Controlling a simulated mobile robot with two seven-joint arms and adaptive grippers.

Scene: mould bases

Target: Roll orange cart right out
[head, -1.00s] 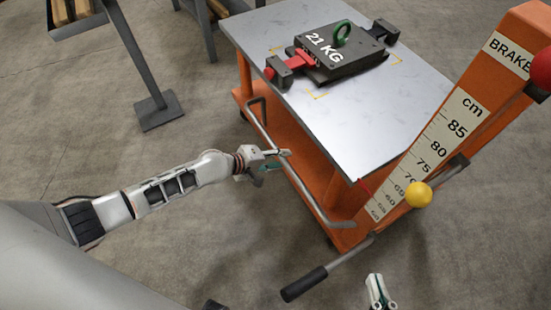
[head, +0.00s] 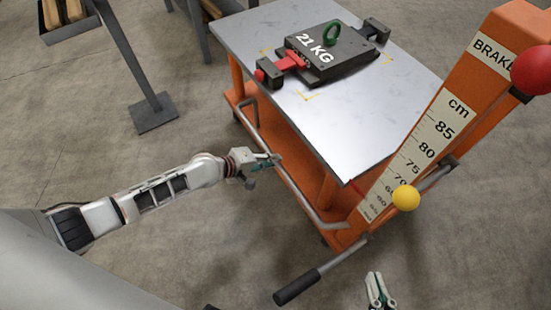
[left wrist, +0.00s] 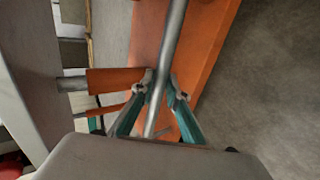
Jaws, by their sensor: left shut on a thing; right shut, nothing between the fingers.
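The orange cart (head: 245,88) has a grey steel top and stands at the centre and right of the head view. A bent grey side rail (head: 302,193) runs along its near left side. My left gripper (head: 276,158) is shut on this rail; in the left wrist view the rail (left wrist: 172,45) passes between the fingers (left wrist: 158,92). The cart's orange column (head: 440,135) bears a BRAKE label, a cm scale, a yellow ball and a red ball. My right gripper (head: 380,290) is shut and empty, low in the head view, apart from the cart.
A dark 21 KG block (head: 330,55) with a green ring sits clamped on the cart top. A lever with a black grip (head: 297,288) sticks out low at the cart's near end. A grey stand (head: 153,112) is at upper left.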

